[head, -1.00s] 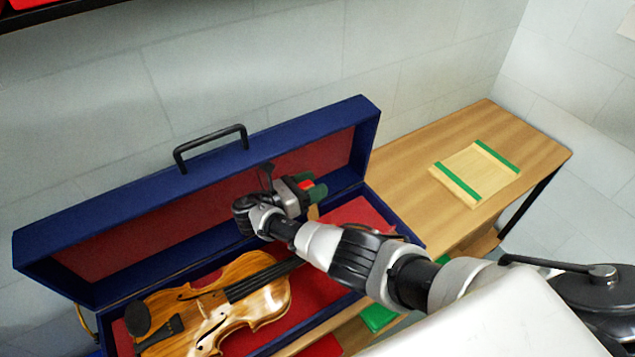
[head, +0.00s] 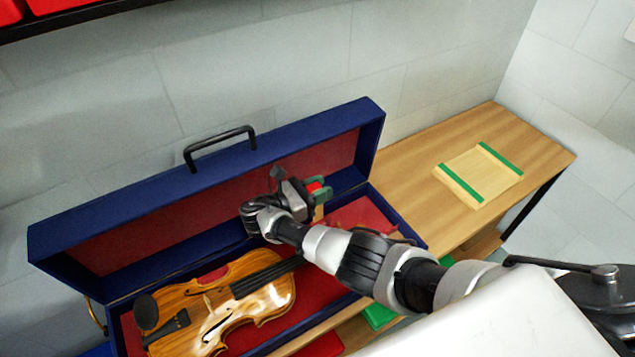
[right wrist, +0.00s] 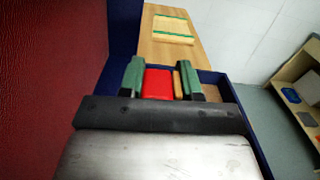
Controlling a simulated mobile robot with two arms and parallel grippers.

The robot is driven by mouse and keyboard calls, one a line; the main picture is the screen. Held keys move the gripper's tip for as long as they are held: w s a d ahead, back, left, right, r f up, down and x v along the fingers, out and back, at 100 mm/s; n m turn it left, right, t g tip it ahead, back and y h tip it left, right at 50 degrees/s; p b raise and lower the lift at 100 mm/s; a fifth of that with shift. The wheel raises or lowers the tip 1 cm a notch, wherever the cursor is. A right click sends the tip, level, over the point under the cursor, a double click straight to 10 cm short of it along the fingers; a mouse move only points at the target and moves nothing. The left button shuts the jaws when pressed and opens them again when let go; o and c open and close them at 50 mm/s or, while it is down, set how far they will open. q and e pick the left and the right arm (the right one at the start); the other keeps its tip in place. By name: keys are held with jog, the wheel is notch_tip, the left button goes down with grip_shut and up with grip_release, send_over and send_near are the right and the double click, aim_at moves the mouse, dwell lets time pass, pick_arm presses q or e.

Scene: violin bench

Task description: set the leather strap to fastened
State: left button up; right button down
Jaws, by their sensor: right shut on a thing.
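My right gripper (head: 318,190) is over the right half of the open violin case, in front of the lid's red inside. In the right wrist view its green fingers (right wrist: 162,82) have a bright red piece (right wrist: 158,84) and a narrow tan strip (right wrist: 178,82) between them. I take this to be the leather strap, held; its ends and fastening are hidden. The violin (head: 264,301) lies in the red-lined case (head: 297,341), its neck partly hidden by my right arm. My left gripper is out of view.
The case's blue lid (head: 315,130) stands open at the back, with a black handle (head: 220,147) on top. A wooden bench (head: 410,175) extends right and bears a tan board with green edges (head: 478,174). Grey wall stands close behind.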

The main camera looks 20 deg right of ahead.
jog(key=s+m+p, duration=0.4)
jog(key=shift+s+d+f, duration=0.1)
jog(key=shift+d+f, duration=0.05)
jog(key=shift+d, duration=0.25)
jog(key=shift+s+f, duration=0.15)
jog(key=shift+s, duration=0.15)
jog(key=c, duration=1.1)
grip_release()
jog(key=shift+o, duration=1)
jog(key=shift+s+d, duration=0.1)
jog(key=shift+d, duration=0.05)
